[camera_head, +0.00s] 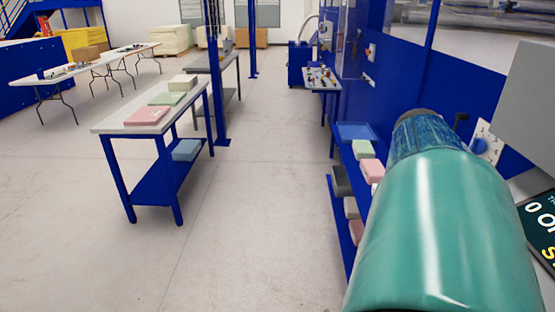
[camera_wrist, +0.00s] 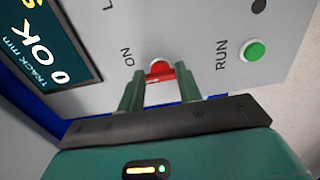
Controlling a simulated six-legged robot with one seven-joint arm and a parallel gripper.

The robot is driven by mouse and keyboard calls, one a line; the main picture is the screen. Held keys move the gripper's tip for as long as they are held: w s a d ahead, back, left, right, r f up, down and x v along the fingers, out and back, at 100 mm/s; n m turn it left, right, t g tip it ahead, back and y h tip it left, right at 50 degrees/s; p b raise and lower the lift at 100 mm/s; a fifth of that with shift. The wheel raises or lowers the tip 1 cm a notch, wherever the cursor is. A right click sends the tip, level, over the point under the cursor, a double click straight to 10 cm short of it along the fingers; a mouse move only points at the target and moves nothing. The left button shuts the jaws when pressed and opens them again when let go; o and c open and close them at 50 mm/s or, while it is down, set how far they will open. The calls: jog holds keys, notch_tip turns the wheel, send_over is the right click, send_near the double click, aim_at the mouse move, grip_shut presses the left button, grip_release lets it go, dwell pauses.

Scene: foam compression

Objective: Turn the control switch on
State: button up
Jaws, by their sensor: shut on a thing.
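The control switch (camera_wrist: 160,69) is a small red piece beside the word ON on a light grey panel (camera_wrist: 196,20) in the wrist view. The two green fingers of my gripper (camera_wrist: 160,84) are on either side of it and shut on it. The finger pads partly hide its sides, and I cannot tell which way it is set. In the head view, my teal arm reaches toward the right side and hides the gripper and switch.
A green button (camera_wrist: 254,51) marked RUN is right of the switch. A dark display (camera_wrist: 36,38) is on the panel's left. Blue shelves (camera_head: 357,132) with foam blocks stand beside my arm in the head view. A foam-topped table (camera_head: 112,127) stands left; the floor between is clear.

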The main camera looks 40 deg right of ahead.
jog(key=m, duration=0.4)
jog(key=shift+w+m, duration=0.1)
jog(key=shift+m, duration=1.8)
jog(key=o, duration=1)
jog(key=shift+a, duration=0.1)
jog(key=v, duration=1.3)
jog(key=shift+w+r, duration=0.15)
jog(key=shift+r, duration=0.25)
jog(key=shift+a, duration=0.1)
